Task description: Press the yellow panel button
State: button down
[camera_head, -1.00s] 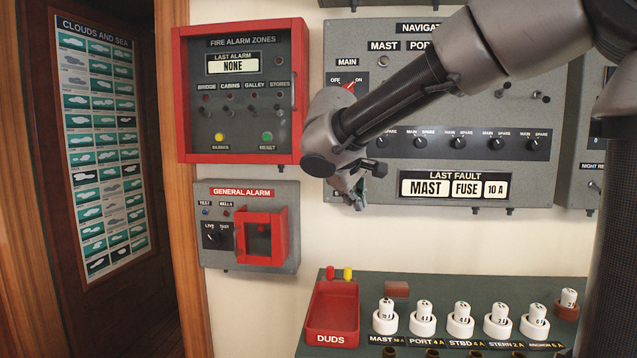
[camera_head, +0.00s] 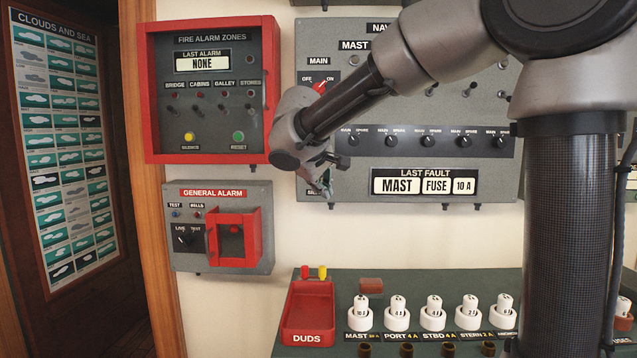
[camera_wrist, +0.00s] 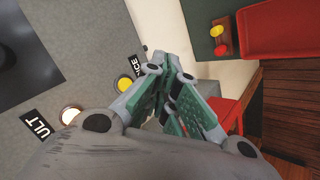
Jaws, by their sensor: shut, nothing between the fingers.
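A yellow button (camera_wrist: 124,83) shows in the wrist view on a grey panel, beside a partly hidden label ending in "NCE". My gripper (camera_wrist: 168,64) is shut and empty, its green-padded fingers close to the right of that button; I cannot tell whether they touch it. In the head view my gripper (camera_head: 326,186) is at the lower left corner of the navigation panel (camera_head: 480,185) and hides that button. Another yellow button (camera_head: 189,137) is on the red-framed fire alarm panel (camera_head: 152,95), up and left of my gripper.
Below are a red DUDS tray (camera_head: 308,338) and several white fuses (camera_head: 397,315) on a green bench.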

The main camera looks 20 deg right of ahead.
jog(key=shift+w+d, duration=0.25)
jog(key=shift+w, duration=0.45)
jog(key=shift+w+d, duration=0.25)
jog(key=shift+w, duration=0.5)
jog(key=shift+w+d, duration=0.25)
jog(key=shift+w, duration=0.45)
jog(key=shift+w+d, duration=0.1)
jog(key=shift+w, duration=0.3)
jog(key=shift+w+d, duration=0.15)
jog(key=shift+w, duration=0.2)
dwell(0.4)
jog(key=shift+s+a, duration=0.3)
jog(key=shift+s, duration=0.5)
jog(key=s, duration=0.1)
jog(key=s+a, duration=0.1)
jog(key=s, duration=0.2)
jog(key=shift+s+a, duration=0.25)
jog(key=shift+s, duration=0.1)
